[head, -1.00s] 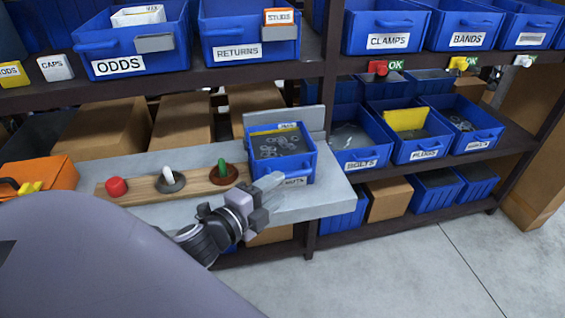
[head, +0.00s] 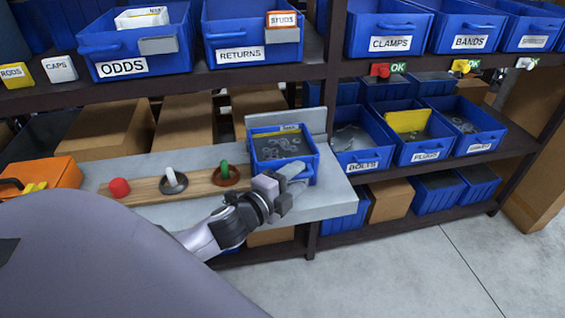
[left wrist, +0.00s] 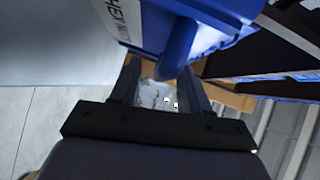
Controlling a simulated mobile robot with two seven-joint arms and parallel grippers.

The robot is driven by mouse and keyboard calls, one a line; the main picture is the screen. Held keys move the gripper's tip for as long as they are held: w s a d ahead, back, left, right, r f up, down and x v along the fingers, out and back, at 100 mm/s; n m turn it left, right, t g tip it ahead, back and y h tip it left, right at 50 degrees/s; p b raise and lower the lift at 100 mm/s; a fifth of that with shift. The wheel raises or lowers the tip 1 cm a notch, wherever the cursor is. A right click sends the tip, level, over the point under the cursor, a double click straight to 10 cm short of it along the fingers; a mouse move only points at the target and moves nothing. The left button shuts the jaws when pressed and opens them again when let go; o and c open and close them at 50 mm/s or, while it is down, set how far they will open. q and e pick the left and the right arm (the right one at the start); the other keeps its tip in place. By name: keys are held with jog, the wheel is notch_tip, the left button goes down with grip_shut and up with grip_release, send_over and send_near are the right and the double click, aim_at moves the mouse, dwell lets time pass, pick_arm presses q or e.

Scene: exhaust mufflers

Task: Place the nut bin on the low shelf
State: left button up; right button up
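The nut bin (head: 262,150) is an open blue bin of loose nuts on the grey bench, near its right end. In the left wrist view its front label (left wrist: 118,18) reads "HEX NU…" and a blue handle (left wrist: 178,48) sticks out. My left gripper (head: 291,181) is at the bin's front. In the left wrist view its fingers (left wrist: 162,82) are apart, with the handle's end between or just beyond their tips. Contact is unclear. A shelf (head: 398,172) to the right holds the bolts bin (head: 362,167) and plugs bin (head: 421,154). My right gripper is out of view.
A bottom shelf (head: 400,228) holds blue bins and a cardboard box (head: 388,200). A wooden board (head: 145,192) with red, white and green knobs lies left of the nut bin. An orange case (head: 45,174) is farther left. Floor at right is clear.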

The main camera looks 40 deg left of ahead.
pick_arm(q)
grip_shut()
jog(key=shift+r, duration=0.15)
